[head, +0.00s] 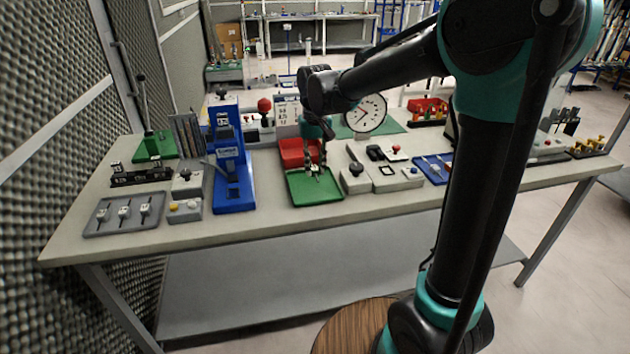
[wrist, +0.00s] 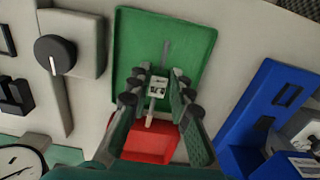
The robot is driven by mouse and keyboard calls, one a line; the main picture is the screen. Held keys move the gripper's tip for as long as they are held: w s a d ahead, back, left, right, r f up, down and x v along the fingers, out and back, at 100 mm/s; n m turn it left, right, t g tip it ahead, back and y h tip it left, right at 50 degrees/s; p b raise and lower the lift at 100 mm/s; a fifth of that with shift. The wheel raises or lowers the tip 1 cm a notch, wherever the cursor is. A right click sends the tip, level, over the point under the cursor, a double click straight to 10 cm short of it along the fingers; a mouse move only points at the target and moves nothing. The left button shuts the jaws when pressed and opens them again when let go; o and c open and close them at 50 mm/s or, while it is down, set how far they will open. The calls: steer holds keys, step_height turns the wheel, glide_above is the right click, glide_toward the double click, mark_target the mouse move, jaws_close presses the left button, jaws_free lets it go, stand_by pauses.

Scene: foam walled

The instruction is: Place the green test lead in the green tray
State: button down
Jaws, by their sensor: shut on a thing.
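My gripper (head: 314,168) is directly over the green tray (head: 330,198), pointing down. In the wrist view the two fingers (wrist: 158,86) are shut on a small test lead (wrist: 157,88) with a pale, dark-marked tag. A thin greyish part of it reaches out over the tray floor, and a pale end points toward the red tray. Its green colour is hard to make out. The green tray (wrist: 197,40) looks otherwise empty. I cannot tell whether the lead touches the tray floor.
A red tray (head: 292,146) adjoins the green tray behind it. A blue stand (head: 232,170) rises to the left. Grey boxes with a knob (wrist: 83,38) are close on the other side. A round dial (head: 365,113) stands behind.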

mark_target(315, 171)
steer(key=shift+f, duration=2.55)
steer(key=shift+f, duration=0.1)
steer(key=c, duration=1.4)
jaws_free()
step_height(315, 171, up, 12)
steer(key=shift+r, duration=0.15)
steer(key=shift+s, duration=0.15)
